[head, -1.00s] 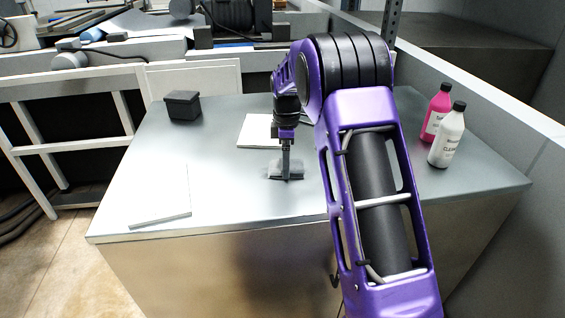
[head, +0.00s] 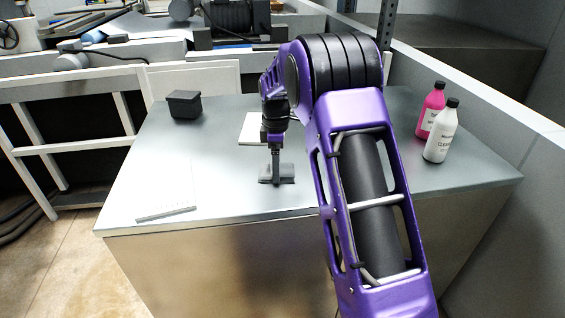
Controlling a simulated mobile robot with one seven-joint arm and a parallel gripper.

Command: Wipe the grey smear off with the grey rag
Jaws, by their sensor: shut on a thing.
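My gripper (head: 276,172) is shut on the grey rag (head: 289,178). The rag is a small dark grey piece that rests on, or just above, the metal table top (head: 222,170), near the middle of the front edge; I cannot tell which. My gripper points straight down over it. I cannot make out the grey smear on the table; it may be under the rag or hidden by my arm.
A black box (head: 184,104) stands at the back left. A pink bottle (head: 431,108) and a white bottle (head: 441,135) stand at the right. The left middle is clear.

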